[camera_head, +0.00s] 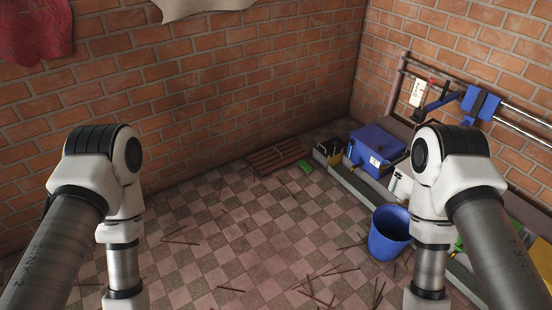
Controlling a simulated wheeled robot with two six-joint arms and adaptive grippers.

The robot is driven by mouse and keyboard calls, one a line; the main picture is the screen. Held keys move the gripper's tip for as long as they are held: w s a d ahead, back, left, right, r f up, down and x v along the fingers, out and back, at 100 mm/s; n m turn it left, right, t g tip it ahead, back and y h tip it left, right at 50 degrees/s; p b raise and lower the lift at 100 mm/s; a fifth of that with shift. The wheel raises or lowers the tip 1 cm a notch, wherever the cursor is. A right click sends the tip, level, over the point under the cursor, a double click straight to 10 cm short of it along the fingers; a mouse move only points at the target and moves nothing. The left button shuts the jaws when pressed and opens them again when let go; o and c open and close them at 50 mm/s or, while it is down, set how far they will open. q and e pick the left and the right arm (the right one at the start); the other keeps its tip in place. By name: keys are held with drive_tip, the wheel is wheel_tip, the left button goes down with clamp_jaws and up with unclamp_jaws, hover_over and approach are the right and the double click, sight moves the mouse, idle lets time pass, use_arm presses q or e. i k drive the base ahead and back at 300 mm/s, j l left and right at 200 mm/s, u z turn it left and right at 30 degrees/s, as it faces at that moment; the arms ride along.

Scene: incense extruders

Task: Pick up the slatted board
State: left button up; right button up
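The slatted board (276,157) is brown and lies on the checkered floor against the back brick wall, a little right of the middle of the head view. A small green thing (305,166) lies close to its right end. My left arm comes in at the left and my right arm at the right, both well in front of the board and apart from it. Both arms run down past the bottom of the picture, so neither gripper shows.
A blue bucket (389,233) stands on the floor beside my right arm. A blue box (376,149) and a blue machine with rods (480,101) are along the right wall. Thin brown sticks (318,284) are scattered on the floor. The middle floor is mostly clear.

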sight(271, 154)
drive_tip(key=i+z, duration=0.1)
drive_tip(key=i, duration=0.45)
drive_tip(key=i+j+z, duration=0.1)
drive_tip(key=i, duration=0.45)
drive_tip(key=i+j, duration=0.15)
drive_tip(key=i, duration=0.4)
drive_tip(key=i+j+z, duration=0.15)
drive_tip(key=i, duration=0.4)
drive_tip(key=i+j+z, duration=0.1)
drive_tip(key=i, duration=0.4)
drive_tip(key=i+j+z, duration=0.1)
drive_tip(key=i+j, duration=0.2)
drive_tip(key=i, duration=0.25)
drive_tip(key=i+j, duration=0.3)
drive_tip(key=i, duration=0.2)
drive_tip(key=z, duration=0.05)
